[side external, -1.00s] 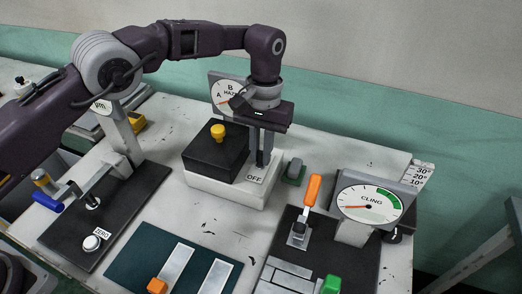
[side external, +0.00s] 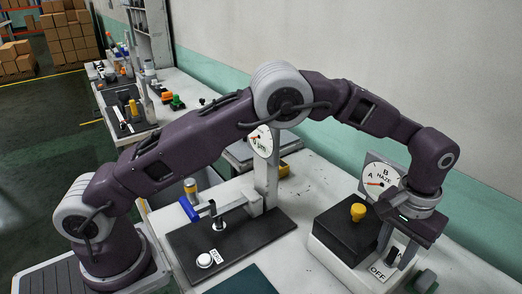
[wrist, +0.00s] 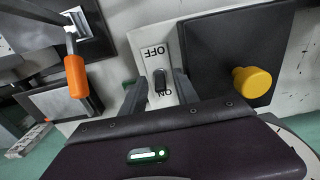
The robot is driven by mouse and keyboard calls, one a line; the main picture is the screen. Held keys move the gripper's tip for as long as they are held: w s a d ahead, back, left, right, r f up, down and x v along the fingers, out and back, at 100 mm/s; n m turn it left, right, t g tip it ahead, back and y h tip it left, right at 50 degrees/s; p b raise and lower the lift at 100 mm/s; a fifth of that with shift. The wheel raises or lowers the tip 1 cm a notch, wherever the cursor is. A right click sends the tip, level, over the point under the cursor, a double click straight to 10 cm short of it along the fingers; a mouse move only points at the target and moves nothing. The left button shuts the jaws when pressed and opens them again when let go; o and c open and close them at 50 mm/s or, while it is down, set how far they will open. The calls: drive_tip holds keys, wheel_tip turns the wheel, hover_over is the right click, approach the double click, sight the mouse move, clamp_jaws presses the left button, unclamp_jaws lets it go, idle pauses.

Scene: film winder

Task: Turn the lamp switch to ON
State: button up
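The lamp switch (wrist: 160,82) is a small black lever on a white plate marked OFF and ON, seen in the wrist view. The OFF label (wrist: 155,50) is at the plate's far end; the ON label (wrist: 166,93) is at the near end, partly covered. My gripper (wrist: 160,76) is over the plate, with one finger on each side of the lever and a gap to both. In the side view my gripper (side external: 391,252) points down at the white box (side external: 340,262), beside the OFF label (side external: 378,273). The lever's exact tilt is hard to tell.
A black block with a yellow knob (side external: 358,212) stands beside the switch. A HAZE dial (side external: 380,182) marked A and B is behind my gripper. An orange-handled lever (wrist: 76,75) is left in the wrist view.

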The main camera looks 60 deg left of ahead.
drive_tip(key=t, duration=0.1)
drive_tip(key=s+t, duration=0.1)
drive_tip(key=t, duration=0.1)
drive_tip(key=shift+s, duration=0.25)
drive_tip(key=s+a+r+t, duration=0.1)
drive_tip(key=s+a+r, duration=0.2)
drive_tip(key=a+r, duration=0.35)
drive_tip(key=s+a+r, duration=0.3)
drive_tip(key=s+r, duration=0.1)
drive_tip(key=r, duration=0.5)
drive_tip(key=s+a+r, duration=0.5)
drive_tip(key=s+a, duration=0.5)
drive_tip(key=s, duration=0.2)
drive_tip(key=shift+a+r+t+h, duration=0.3)
drive_tip(key=shift+a+r, duration=0.05)
drive_tip(key=shift+r, duration=0.05)
drive_tip(key=shift+s, duration=0.1)
